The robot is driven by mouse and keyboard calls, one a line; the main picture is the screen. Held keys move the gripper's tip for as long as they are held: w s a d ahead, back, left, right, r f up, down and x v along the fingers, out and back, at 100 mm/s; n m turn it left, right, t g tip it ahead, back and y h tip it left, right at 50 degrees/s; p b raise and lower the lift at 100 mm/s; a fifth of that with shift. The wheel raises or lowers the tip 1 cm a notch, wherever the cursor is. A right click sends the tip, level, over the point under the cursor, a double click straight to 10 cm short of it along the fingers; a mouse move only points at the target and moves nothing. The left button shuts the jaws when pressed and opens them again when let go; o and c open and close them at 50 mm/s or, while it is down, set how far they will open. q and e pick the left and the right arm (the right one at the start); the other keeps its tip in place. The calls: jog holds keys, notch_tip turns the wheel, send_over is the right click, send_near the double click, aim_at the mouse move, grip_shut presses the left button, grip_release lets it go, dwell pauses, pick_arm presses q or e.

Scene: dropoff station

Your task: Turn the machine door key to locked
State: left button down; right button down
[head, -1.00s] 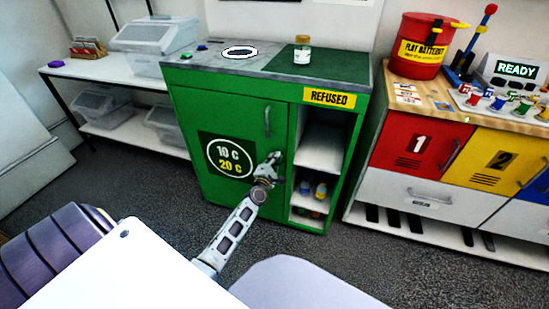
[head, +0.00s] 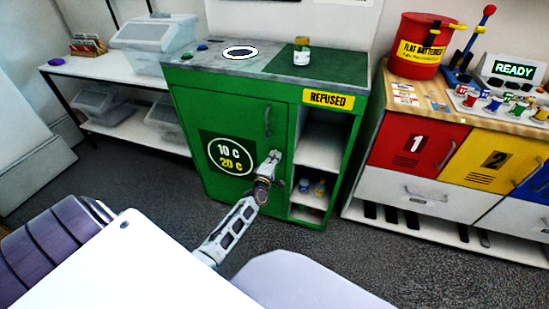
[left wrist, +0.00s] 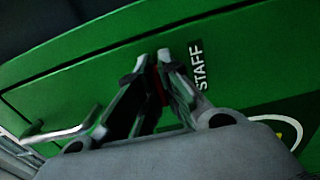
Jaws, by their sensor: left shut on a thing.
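The green machine (head: 228,106) stands in the middle of the head view with its front door closed. My left gripper (head: 276,156) is at the right part of this door, below the door handle (head: 268,121). In the left wrist view my gripper (left wrist: 152,62) is shut, its fingertips at the green door beside a "STAFF" label (left wrist: 199,66). A small dark red thing (left wrist: 157,88) shows between the fingers, probably the key; the fingers hide most of it, so its angle cannot be told. My right gripper is not in view.
A jar (head: 302,50) stands on the machine's top. An open shelf bay with small bottles (head: 319,188) is just right of the door. A cabinet with numbered doors (head: 412,141) stands farther right, a white shelf (head: 120,72) at the left. Grey floor lies in front.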

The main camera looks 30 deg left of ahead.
pick_arm(q)
jog(key=c, duration=1.6)
grip_release()
jog(key=shift+s, duration=0.2)
jog(key=v, duration=1.1)
jog(key=shift+s, duration=0.3)
jog(key=shift+d+f, duration=0.1)
